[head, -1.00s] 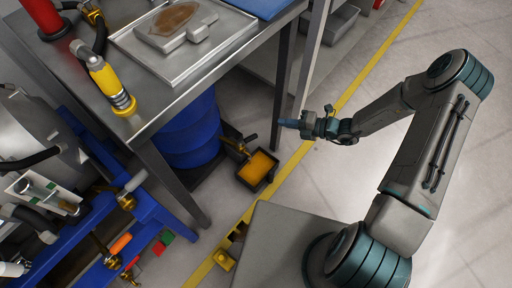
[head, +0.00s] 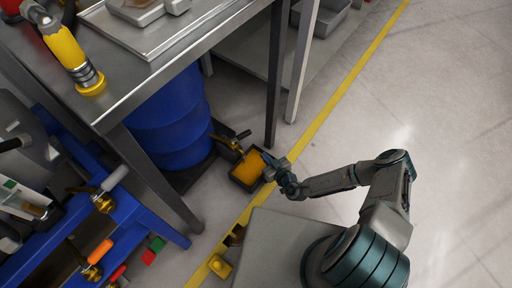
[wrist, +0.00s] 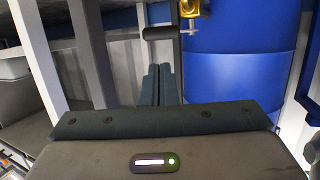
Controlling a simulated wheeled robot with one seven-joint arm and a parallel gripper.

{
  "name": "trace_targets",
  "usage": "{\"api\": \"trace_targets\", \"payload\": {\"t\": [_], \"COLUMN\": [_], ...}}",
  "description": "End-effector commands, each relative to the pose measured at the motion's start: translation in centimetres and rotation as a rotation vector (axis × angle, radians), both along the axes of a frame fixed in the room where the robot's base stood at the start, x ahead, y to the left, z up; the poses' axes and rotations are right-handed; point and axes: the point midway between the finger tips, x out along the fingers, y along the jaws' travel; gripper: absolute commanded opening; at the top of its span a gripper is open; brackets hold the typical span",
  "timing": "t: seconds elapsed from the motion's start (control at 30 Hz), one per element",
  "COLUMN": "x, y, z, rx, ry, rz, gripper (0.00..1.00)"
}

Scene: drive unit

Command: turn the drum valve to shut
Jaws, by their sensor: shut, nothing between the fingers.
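The blue drum (head: 172,120) stands under the steel bench; it also fills the right of the wrist view (wrist: 235,75). Its brass valve (head: 235,147) is low on the drum's right side and also shows at the top of the wrist view (wrist: 191,9). The valve's lever ends in a black grip (wrist: 162,33), sticking out sideways to the left in the wrist view. My gripper (head: 270,161) is beside the tray, right of the valve. In the wrist view its fingers (wrist: 158,72) are together and empty, below the black grip and apart from it.
A dark drip tray (head: 247,181) with orange-yellow contents sits on the floor below the valve. A blue frame with other handles (head: 100,200) is at lower left. The floor to the right is clear.

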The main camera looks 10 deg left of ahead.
Motion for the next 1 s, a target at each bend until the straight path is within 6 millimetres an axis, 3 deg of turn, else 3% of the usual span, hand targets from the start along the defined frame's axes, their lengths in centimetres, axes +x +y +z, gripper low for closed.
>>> {"api": "trace_targets", "payload": {"t": [0.6,1.0], "x": [7.0,8.8], "y": [7.8,9.7], "z": [-3.0,-3.4], "rx": [-0.003,-0.002], "ry": [-0.006,-0.004], "rz": [0.006,0.004], "gripper": [0.0,0.0]}}
